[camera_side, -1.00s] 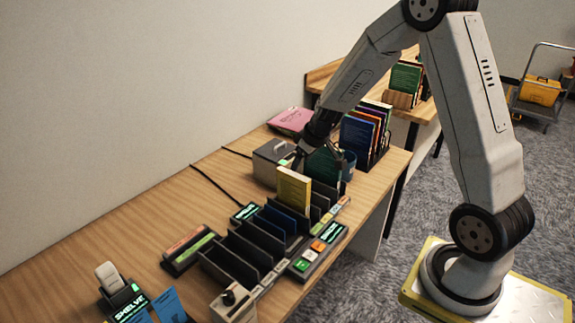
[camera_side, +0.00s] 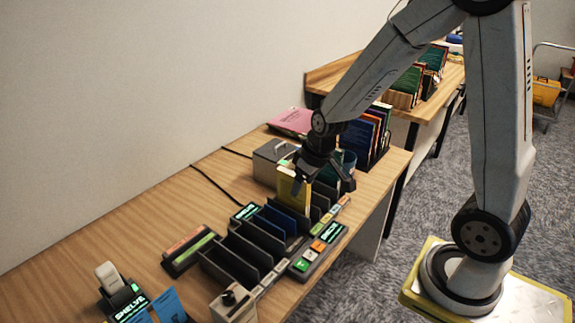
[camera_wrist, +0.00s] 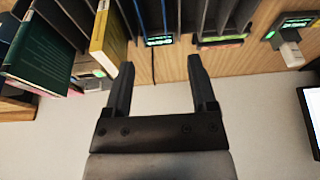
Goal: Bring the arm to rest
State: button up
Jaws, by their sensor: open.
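My gripper (camera_side: 322,187) hangs above the far end of the dark slotted sorter (camera_side: 239,259) in the side view. It is close to the yellow book (camera_side: 292,191), which stands upright in a slot. In the wrist view my gripper (camera_wrist: 163,80) has its two fingers spread with nothing between them. The yellow book (camera_wrist: 109,38) lies left of the fingers there, apart from them. A green book (camera_wrist: 38,52) stands farther left in the wrist view.
Several books (camera_side: 364,135) stand in a rack behind my gripper. A grey box (camera_side: 273,161) is beside the sorter. A control panel (camera_side: 318,251) with lit buttons lines its right side. A pink book (camera_side: 291,122) lies by the wall. The table's left middle is clear.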

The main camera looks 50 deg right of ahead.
jog(key=s+a, duration=0.5)
jog(key=s, duration=0.3)
jog(key=shift+s+a+r+g, duration=0.15)
jog(key=shift+s+r+g, duration=0.05)
jog(key=shift+g, duration=0.2)
